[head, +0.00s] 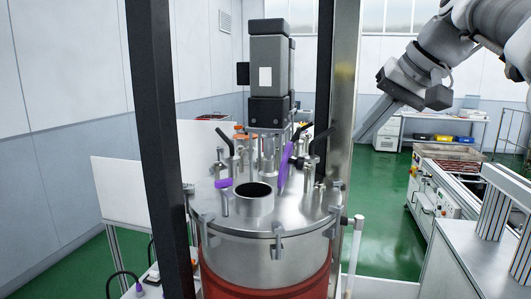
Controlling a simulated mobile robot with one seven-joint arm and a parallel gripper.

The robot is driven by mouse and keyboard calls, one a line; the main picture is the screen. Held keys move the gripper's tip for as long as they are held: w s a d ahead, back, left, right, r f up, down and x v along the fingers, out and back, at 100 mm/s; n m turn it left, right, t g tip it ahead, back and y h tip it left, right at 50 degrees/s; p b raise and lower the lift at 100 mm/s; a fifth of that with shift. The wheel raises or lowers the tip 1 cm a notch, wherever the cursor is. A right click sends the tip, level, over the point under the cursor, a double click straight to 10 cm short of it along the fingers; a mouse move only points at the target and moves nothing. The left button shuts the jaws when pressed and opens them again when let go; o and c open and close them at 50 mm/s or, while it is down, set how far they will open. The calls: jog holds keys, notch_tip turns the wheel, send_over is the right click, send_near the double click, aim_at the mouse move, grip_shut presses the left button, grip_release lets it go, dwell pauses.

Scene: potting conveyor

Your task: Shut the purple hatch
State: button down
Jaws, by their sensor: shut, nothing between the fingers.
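The purple hatch (285,166) stands up nearly edge-on on the steel lid (222,208) of a round vessel. It is open, just right of and behind a short round steel neck (254,206) with a dark open mouth. A small purple piece (223,183) sits on top of a post left of the neck. My gripper (362,138) is shut and empty. It points down and left at the upper right, in the picture to the right of the hatch and apart from it. The hatch's hinge is too small to make out.
A dark post (150,130) stands left of the vessel and a metal post (342,100) with a dark edge stands right, between hatch and gripper in the picture. A grey motor unit (269,75) rises behind the neck. Clamps and black handles (322,135) surround the lid.

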jog(key=w+a+f+p, duration=0.1)
jog(key=w+a+f, duration=0.5)
jog(key=f, duration=0.1)
jog(key=shift+w+a, duration=0.3)
jog(key=shift+a, duration=0.1)
dwell(0.3)
jog(key=shift+a+r+h+p, duration=0.2)
jog(key=shift+a+h+p, duration=0.1)
jog(key=shift+a+h, duration=0.1)
